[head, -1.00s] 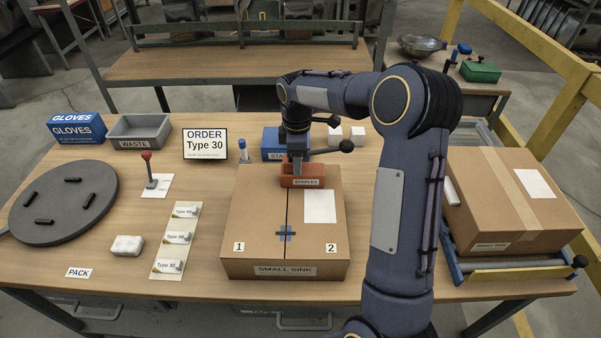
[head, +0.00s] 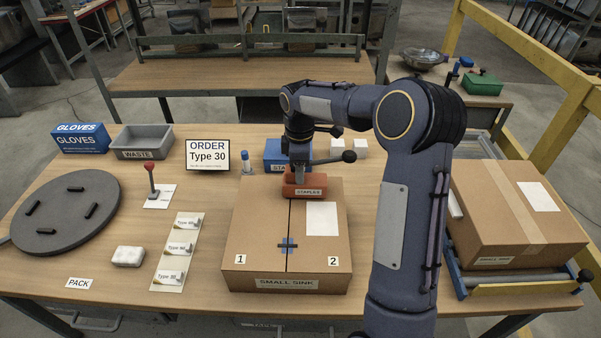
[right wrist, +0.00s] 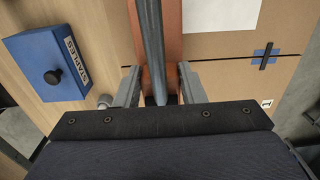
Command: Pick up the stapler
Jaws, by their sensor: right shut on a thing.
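The orange stapler (head: 309,190), labelled STAPLER, is at the back of the closed SMALL SINK box (head: 250,220). My right gripper (head: 299,178) is over it from above and shut on it. In the right wrist view the two fingers (right wrist: 160,88) sit on either side of the stapler's body (right wrist: 172,30), with a grey bar along its top. I cannot tell whether the stapler touches the box or hangs just above it. My left gripper is not in view.
A blue STAPLES box (head: 277,150) stands behind the sink box. A large carton (head: 500,225) lies on rollers at the right. The front table strip is mostly clear.

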